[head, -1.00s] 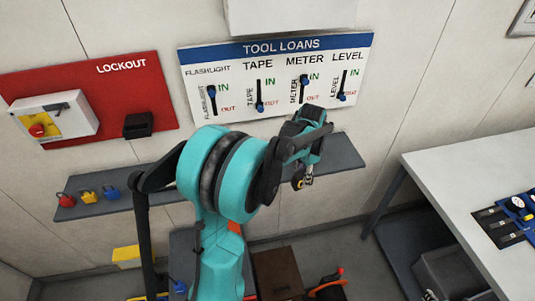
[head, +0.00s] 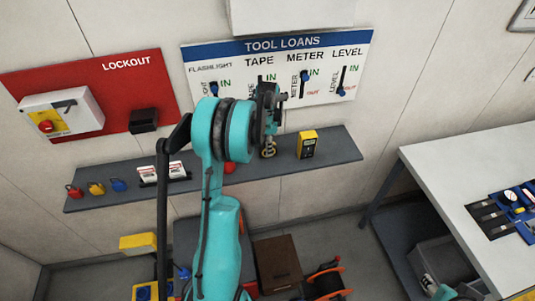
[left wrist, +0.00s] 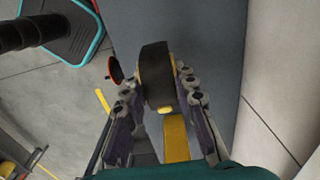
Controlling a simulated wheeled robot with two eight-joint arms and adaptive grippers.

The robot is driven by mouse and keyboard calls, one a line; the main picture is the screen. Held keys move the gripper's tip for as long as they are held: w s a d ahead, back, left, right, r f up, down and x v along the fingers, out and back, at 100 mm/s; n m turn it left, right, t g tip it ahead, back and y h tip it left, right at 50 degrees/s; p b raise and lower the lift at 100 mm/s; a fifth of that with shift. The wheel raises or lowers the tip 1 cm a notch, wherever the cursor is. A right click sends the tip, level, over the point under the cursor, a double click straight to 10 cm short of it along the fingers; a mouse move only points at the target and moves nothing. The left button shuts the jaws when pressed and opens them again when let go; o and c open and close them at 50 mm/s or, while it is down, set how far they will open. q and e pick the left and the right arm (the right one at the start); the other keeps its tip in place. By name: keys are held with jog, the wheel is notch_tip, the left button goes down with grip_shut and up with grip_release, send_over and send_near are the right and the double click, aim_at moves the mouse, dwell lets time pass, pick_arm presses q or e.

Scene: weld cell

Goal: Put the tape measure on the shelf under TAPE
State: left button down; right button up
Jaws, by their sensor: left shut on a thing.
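My left gripper (head: 268,146) is shut on the tape measure (head: 268,152), a small black and yellow thing, in front of the TOOL LOANS board (head: 372,70), below the word TAPE. In the left wrist view the dark tape measure (left wrist: 157,78) sits between the two fingers (left wrist: 158,110), with yellow at its lower end. The grey shelf (head: 335,152) runs under the board and shows below the tape measure in the wrist view (left wrist: 215,50). I cannot tell whether the tape measure touches the shelf. My arm hides part of the shelf and the TAPE slider. My right gripper is not in view.
A yellow meter (head: 307,144) stands on the shelf right of my gripper. A red thing (head: 230,167) shows partly behind my arm. White tags (head: 163,173) and small padlocks (head: 97,188) are further left. The shelf right of the meter is clear. A workbench (head: 460,180) stands at right.

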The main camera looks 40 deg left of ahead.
pick_arm(q)
jog(key=shift+f, duration=2)
jog(key=shift+s+f+b, duration=0.1)
jog(key=shift+b, duration=0.25)
jog(key=c, duration=1.2)
grip_release()
